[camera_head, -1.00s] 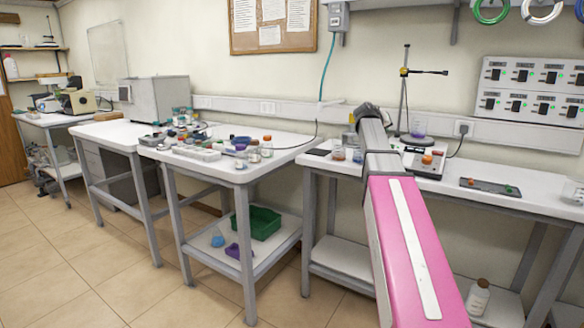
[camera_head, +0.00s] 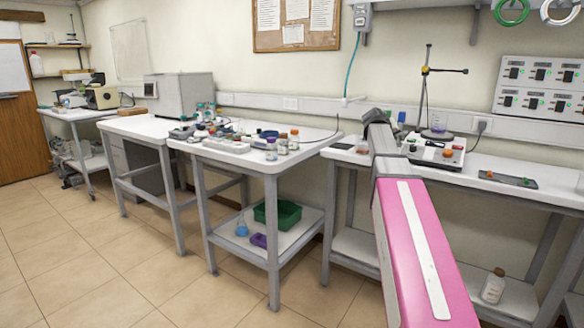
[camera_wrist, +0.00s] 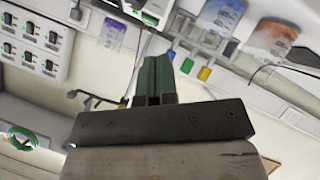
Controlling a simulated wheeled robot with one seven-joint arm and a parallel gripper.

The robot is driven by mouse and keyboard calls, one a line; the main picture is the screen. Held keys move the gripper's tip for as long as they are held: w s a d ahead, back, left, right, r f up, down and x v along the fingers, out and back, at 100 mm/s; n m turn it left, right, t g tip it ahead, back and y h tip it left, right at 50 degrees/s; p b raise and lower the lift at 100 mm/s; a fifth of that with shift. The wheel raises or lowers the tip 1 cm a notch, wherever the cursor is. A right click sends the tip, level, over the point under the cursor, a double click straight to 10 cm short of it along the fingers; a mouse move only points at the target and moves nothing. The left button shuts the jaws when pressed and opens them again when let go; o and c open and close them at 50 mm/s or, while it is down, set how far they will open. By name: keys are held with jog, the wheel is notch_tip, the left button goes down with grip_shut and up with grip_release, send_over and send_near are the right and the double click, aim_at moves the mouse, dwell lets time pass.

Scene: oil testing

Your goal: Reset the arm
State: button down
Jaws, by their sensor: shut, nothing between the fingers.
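My pink and grey arm (camera_head: 415,245) reaches forward over the right-hand lab table in the head view. My gripper is hidden behind the arm there. In the wrist view my gripper (camera_wrist: 153,80) shows two dark green fingers closed together, with nothing between them. The wrist view is steeply tilted. Behind the fingers it shows a clear vessel with purple contents (camera_wrist: 112,35), a container with blue (camera_wrist: 218,20) and one with orange (camera_wrist: 270,40). No contact with them can be seen.
The right table (camera_head: 465,180) holds a device with an orange knob (camera_head: 447,154), a stand (camera_head: 424,95) and a dark tray (camera_head: 507,179). The middle table (camera_head: 285,164) holds several bottles and tools. A switch panel (camera_head: 540,88) is on the wall. Open tiled floor (camera_head: 120,270) lies to the left.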

jog(key=s+a+f+n+g+y, duration=0.15)
jog(key=s+a+f, duration=0.4)
jog(key=f, duration=0.65)
jog(key=s+a+f+g+y, duration=0.2)
jog(key=s+a+f+y, duration=0.15)
jog(key=s+f, duration=0.6)
jog(key=s+a+f+g+y, duration=0.15)
jog(key=s+a+f, duration=0.35)
jog(key=f, duration=1)
jog(key=s+a+f+g+y, duration=0.1)
jog(key=s+a+f, duration=0.2)
jog(key=s+f, duration=0.2)
jog(key=s+a+f+g+y, duration=0.1)
jog(key=s+a+f, duration=0.3)
jog(key=s, duration=0.4)
jog(key=shift+a+f+g+y, duration=0.25)
jog(key=shift+f+g+y, duration=0.15)
jog(key=shift+g, duration=0.2)
